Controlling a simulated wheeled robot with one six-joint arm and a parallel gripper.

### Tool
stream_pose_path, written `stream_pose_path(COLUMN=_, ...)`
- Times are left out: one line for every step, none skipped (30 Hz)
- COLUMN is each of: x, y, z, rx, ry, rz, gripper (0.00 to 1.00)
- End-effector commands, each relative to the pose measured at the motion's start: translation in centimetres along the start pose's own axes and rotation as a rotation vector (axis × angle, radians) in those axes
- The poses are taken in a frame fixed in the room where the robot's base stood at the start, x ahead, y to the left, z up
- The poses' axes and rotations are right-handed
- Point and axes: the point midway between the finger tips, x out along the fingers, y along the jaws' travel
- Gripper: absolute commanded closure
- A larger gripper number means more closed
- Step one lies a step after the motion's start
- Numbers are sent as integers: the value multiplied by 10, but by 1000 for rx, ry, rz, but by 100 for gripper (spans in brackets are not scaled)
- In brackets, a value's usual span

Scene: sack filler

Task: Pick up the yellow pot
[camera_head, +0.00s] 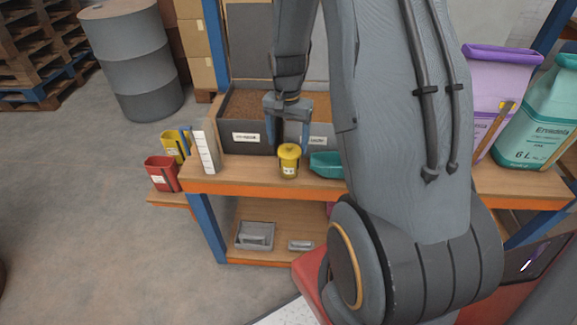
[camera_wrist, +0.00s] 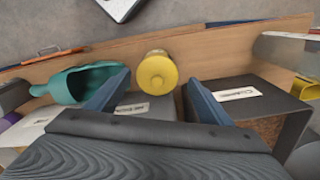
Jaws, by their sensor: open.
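The yellow pot (camera_head: 289,160) is small and lidded, with a white label. It stands upright near the front edge of the wooden bench, in front of the grey bins. My gripper (camera_head: 288,134) is open above and just behind it in the head view. In the wrist view the yellow pot (camera_wrist: 157,72) shows beyond and between the two blue fingers of my gripper (camera_wrist: 158,85), with nothing held. I cannot tell the exact gap between the fingertips and the pot.
A teal scoop (camera_head: 327,165) lies close to the right of the pot. Grey bins (camera_head: 238,138) with brown contents stand behind. A white scale card (camera_head: 203,150), a red cup (camera_head: 162,174) and a yellow cup (camera_head: 173,146) are at the left. Purple (camera_head: 495,85) and teal sacks (camera_head: 540,115) stand right.

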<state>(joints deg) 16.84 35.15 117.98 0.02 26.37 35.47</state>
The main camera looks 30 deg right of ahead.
Motion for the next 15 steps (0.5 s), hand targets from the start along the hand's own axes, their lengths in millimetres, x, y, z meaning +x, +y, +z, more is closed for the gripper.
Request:
stream_pose_path(x=8, y=1, z=-6, rx=28, ry=-3, rz=3, gripper=26)
stream_pose_path(x=10, y=2, z=-9, rx=41, ry=-4, rz=3, gripper=26)
stream_pose_path(x=13, y=2, z=-12, rx=55, ry=-5, rz=4, gripper=26)
stream_pose_path(x=15, y=2, z=-13, rx=63, ry=-6, rz=5, gripper=26)
stream_pose_path(x=17, y=2, z=-14, rx=69, ry=-7, rz=5, gripper=26)
stream_pose_path(x=19, y=3, z=-15, rx=74, ry=-7, rz=6, gripper=26)
stream_pose_path(x=21, y=3, z=-15, rx=76, ry=-8, rz=6, gripper=26)
stream_pose_path(x=23, y=3, z=-15, rx=77, ry=-8, rz=6, gripper=26)
stream_pose_path(x=26, y=3, z=-15, rx=77, ry=-9, rz=7, gripper=26)
stream_pose_path(x=29, y=3, z=-15, rx=77, ry=-9, rz=7, gripper=26)
stream_pose_path(x=32, y=3, z=-14, rx=76, ry=-9, rz=7, gripper=26)
stream_pose_path(x=36, y=2, z=-14, rx=75, ry=-9, rz=7, gripper=26)
stream_pose_path(x=38, y=3, z=-14, rx=75, ry=-9, rz=7, gripper=26)
stream_pose_path(x=41, y=3, z=-14, rx=75, ry=-9, rz=7, gripper=26)
stream_pose_path(x=43, y=2, z=-14, rx=74, ry=-9, rz=7, gripper=26)
